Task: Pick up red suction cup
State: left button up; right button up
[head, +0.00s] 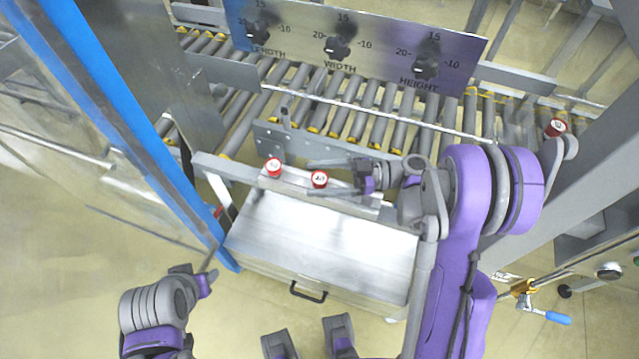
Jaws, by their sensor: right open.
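Two red suction cups with white tops sit on a grey rail above a white drawer box. One red suction cup (274,166) is at the left and the other red suction cup (319,178) is to its right. My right gripper (312,178) comes in from the right and is open. Its two fingers lie on either side of the right-hand cup; I cannot tell whether they touch it. A third red-topped piece (555,127) is at the far right, beside my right arm. My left gripper (207,272) is at the lower left, away from the cups, its opening unclear.
A roller conveyor (365,105) runs behind the rail. A panel (355,40) with LENGTH, WIDTH and HEIGHT knobs stands above it. The white drawer box (320,240) has a black handle. A blue-edged frame (110,110) is at the left. A blue-handled valve (545,315) is at the lower right.

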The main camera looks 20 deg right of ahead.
grip_shut()
dwell(0.4)
jog(key=shift+r, duration=0.1)
